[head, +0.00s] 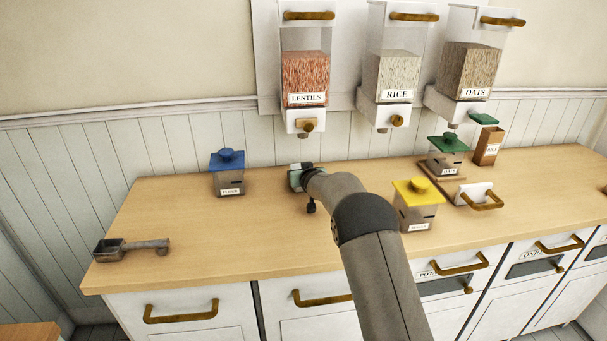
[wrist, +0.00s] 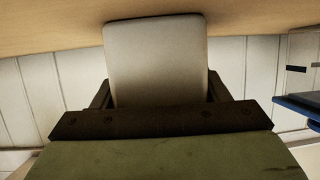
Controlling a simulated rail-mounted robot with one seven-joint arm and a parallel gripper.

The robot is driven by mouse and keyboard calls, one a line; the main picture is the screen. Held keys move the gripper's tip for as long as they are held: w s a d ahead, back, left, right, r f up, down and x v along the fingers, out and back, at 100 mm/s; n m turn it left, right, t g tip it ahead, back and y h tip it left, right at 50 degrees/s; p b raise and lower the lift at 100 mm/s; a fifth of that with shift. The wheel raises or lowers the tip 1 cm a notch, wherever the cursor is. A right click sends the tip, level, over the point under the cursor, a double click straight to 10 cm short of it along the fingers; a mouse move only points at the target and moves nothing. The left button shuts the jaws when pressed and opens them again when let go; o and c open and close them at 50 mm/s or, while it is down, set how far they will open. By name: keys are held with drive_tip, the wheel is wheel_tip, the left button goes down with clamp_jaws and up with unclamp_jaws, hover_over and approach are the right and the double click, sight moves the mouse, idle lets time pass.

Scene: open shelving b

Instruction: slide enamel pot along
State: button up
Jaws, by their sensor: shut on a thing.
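My gripper (head: 299,178) is low over the wooden counter, below the lentils dispenser. In the wrist view the dark fingers of my gripper (wrist: 158,92) are on either side of a smooth pale block-like thing, which I take to be the enamel pot (wrist: 155,58). The gripper is shut on it. Its far end is close to the counter surface; I cannot tell whether it touches. In the head view my arm and gripper hide most of the pot, and no lid or label of it can be made out.
A blue-lidded canister (head: 229,175) stands to the left of my gripper, a yellow-lidded one (head: 415,210) to the right. A green-lidded canister (head: 447,158) and a white block with a brass handle (head: 474,195) are farther right. A metal scoop (head: 128,248) lies at the left edge.

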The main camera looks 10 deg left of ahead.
drive_tip(key=shift+w, duration=0.1)
drive_tip(key=o, duration=1.1)
drive_tip(key=b+v, duration=0.4)
drive_tip(key=v, duration=1.3)
drive_tip(key=s+d+m+g+h, duration=0.2)
drive_tip(key=s+d+g+h, duration=0.1)
drive_tip(key=s+d, duration=0.65)
drive_tip(key=s+d+f+g, duration=0.1)
drive_tip(key=s+d+g, duration=0.2)
drive_tip(key=s, duration=0.9)
drive_tip(key=s+d+f+m+g+p, duration=0.1)
drive_tip(key=s+d+f+g, duration=0.1)
drive_tip(key=s, duration=1)
drive_tip(key=s+d+f+g+h, duration=0.1)
drive_tip(key=s+d+g, duration=0.3)
drive_tip(key=s, duration=0.7)
drive_tip(key=shift+s+f+p, duration=0.3)
drive_tip(key=shift+s+f, duration=0.1)
drive_tip(key=shift+f, duration=0.15)
